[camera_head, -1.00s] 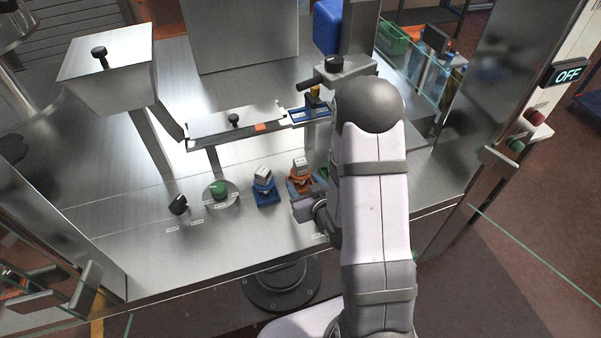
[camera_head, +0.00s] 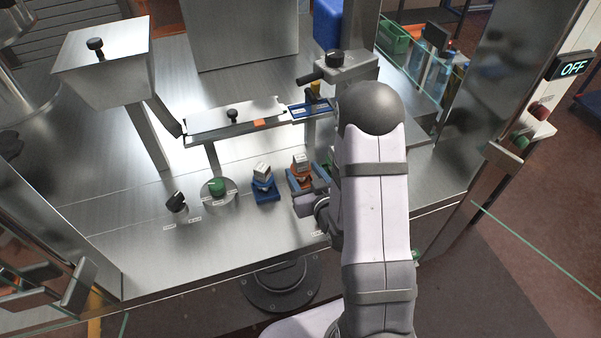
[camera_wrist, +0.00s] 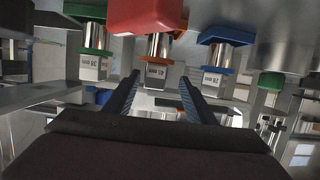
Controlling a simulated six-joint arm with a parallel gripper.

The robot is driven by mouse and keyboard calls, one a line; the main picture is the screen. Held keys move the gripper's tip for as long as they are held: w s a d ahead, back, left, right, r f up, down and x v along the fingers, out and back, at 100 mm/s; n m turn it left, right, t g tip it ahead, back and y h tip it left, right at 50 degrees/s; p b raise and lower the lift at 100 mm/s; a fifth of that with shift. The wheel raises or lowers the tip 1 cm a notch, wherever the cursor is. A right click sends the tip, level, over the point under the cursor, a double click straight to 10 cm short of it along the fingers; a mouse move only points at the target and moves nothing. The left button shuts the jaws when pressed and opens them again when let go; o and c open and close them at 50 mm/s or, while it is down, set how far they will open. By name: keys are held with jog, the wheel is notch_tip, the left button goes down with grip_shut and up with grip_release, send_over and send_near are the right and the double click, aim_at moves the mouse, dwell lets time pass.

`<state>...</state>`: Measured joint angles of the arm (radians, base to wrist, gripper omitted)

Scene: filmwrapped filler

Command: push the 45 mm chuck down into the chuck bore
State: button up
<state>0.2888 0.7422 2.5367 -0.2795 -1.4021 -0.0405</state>
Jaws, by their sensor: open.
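The 45 mm chuck (camera_head: 301,162) stands upright in an orange holder (camera_head: 300,182), in the front row on the steel table. In the wrist view, which is upside down, its grey block with the label 45 mm (camera_wrist: 156,76) shows in the middle, below the red-orange part. My gripper (camera_head: 305,175) is open, with one blue finger on each side of this chuck. Its fingers (camera_wrist: 160,84) also flank the labelled block in the wrist view; I cannot tell whether they touch it. I cannot make out the chuck bore.
A chuck in a blue holder (camera_head: 263,190) stands just left. One with green parts (camera_wrist: 93,50) is on the other side, mostly hidden by my arm in the head view. A green button (camera_head: 217,187) and black knob (camera_head: 176,202) lie further left. A raised rail (camera_head: 232,124) runs behind.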

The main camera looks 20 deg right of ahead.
aim_at(303, 167)
jog(key=shift+w+f+b, duration=0.1)
jog(key=shift+w+b, duration=0.05)
jog(key=shift+b, duration=0.2)
jog(key=b, duration=0.3)
jog(key=shift+w+d+f, duration=0.1)
jog(key=shift+w+f, duration=0.15)
jog(key=shift+w, duration=0.1)
jog(key=shift+w+b, duration=0.15)
jog(key=shift+b, duration=0.9)
jog(key=shift+w+d+f+b, duration=0.15)
jog(key=shift+b, duration=0.85)
jog(key=shift+w+d+f+b, duration=0.1)
jog(key=shift+w+f+b, duration=0.05)
jog(key=shift+w+b, duration=0.6)
jog(key=shift+w, duration=0.15)
jog(key=shift+p+x, duration=0.5)
jog(key=shift+x, duration=0.3)
